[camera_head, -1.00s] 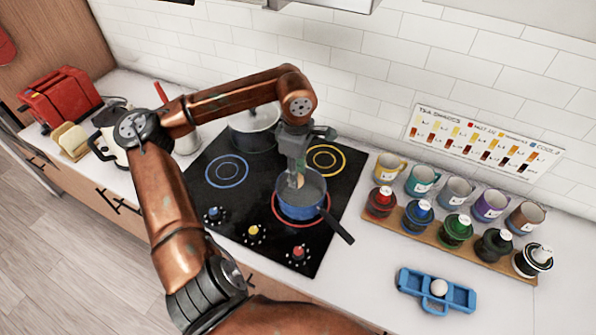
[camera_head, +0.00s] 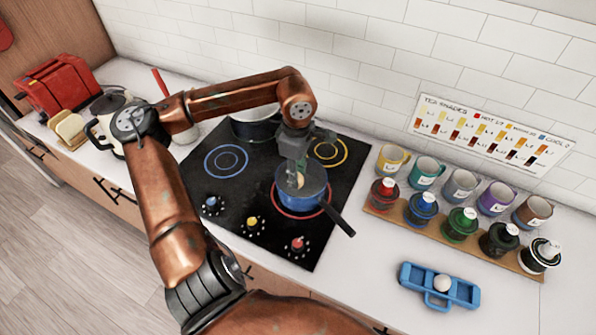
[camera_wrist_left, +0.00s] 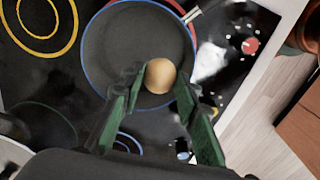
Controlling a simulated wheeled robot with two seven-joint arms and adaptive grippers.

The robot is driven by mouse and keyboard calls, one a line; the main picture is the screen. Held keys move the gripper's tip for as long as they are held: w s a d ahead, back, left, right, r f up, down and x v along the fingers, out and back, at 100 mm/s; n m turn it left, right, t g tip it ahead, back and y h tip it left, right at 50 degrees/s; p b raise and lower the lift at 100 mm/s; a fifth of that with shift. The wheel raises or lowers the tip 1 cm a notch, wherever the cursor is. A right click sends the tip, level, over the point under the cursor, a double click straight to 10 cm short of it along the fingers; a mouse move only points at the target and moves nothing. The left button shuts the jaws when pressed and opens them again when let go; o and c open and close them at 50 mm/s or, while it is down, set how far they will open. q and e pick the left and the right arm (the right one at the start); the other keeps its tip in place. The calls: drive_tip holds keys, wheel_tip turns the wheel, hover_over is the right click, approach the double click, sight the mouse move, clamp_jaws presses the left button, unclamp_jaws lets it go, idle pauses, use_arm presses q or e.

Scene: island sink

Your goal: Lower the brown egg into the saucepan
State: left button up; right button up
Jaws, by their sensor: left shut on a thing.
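The blue saucepan (camera_head: 316,186) sits on the red-ringed burner, its dark handle pointing toward the lower right. Its dark inside (camera_wrist_left: 118,50) fills the upper middle of the left wrist view. My left gripper (camera_head: 294,182) reaches down over the pan and is shut on the brown egg (camera_wrist_left: 160,76). The egg also shows small between the fingertips in the head view (camera_head: 300,180). In the left wrist view it appears over the pan's near edge; whether it touches the pan floor cannot be told. My right gripper is not in view.
A larger pot (camera_head: 253,124) stands on the back burner behind my arm. A blue holder (camera_head: 460,292) with a white egg (camera_head: 442,284) lies in front. The counter beside it is clear.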

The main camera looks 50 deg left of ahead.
use_arm(q)
drive_tip(key=shift+f+b, duration=0.4)
drive_tip(key=shift+f, duration=0.7)
drive_tip(key=shift+f+b, duration=0.5)
drive_tip(key=shift+f, duration=0.8)
idle(0.6)
drive_tip(key=o, duration=0.8)
wheel_tip(320, 180, up, 12)
idle(0.4)
